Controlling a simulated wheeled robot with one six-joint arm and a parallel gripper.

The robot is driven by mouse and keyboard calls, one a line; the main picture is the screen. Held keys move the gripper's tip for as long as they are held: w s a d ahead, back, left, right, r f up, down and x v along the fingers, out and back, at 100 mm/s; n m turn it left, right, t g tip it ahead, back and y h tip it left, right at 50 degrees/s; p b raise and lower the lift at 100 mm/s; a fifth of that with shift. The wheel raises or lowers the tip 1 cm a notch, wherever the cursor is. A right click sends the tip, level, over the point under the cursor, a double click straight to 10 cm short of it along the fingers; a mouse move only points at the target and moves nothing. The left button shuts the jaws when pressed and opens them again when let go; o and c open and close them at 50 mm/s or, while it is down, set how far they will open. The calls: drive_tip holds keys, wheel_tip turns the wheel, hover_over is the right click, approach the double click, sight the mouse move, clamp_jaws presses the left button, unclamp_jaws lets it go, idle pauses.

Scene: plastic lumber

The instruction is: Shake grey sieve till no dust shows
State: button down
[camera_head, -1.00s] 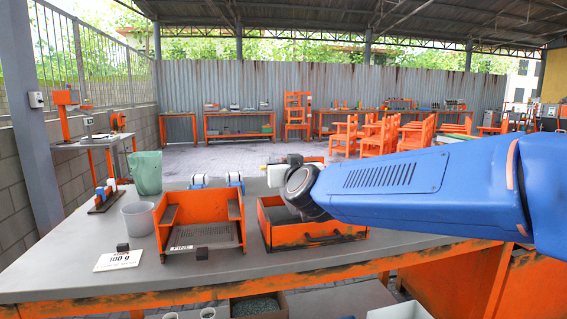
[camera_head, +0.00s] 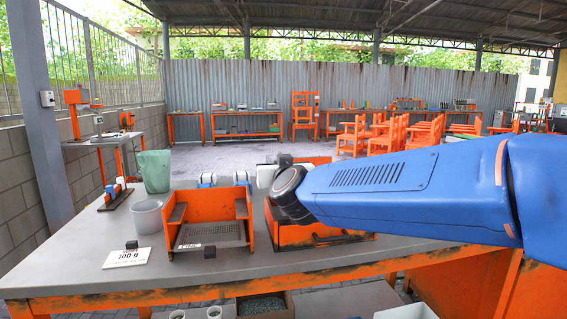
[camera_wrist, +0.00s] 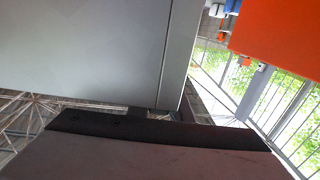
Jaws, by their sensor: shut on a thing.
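A grey perforated sieve plate (camera_head: 211,235) lies low in an open-fronted orange frame (camera_head: 179,247) on the bench. It has a small label and a black block at its front edge. No dust can be made out on it at this size. My gripper (camera_head: 264,176) is behind the right part of this frame and beside a second orange box (camera_head: 297,236). My blue arm hides much of the gripper and the box. The wrist view shows a large flat grey surface (camera_wrist: 80,45) close up and a dark strip across the bottom. The gripper is shut, but what it holds is unclear.
A grey cup (camera_head: 147,217), a green bin (camera_head: 154,171) and a "100 g" card (camera_head: 127,258) stand left of the frame. An upright rack (camera_head: 115,193) is at the bench's left edge. The bench front (camera_head: 330,262) is clear. A gravel box (camera_head: 262,304) sits below.

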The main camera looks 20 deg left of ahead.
drive_tip(key=c, duration=1.6)
unclamp_jaws()
drive_tip(key=shift+s, duration=0.1)
drive_tip(key=v, duration=1.7)
drive_tip(key=shift+d, duration=0.2)
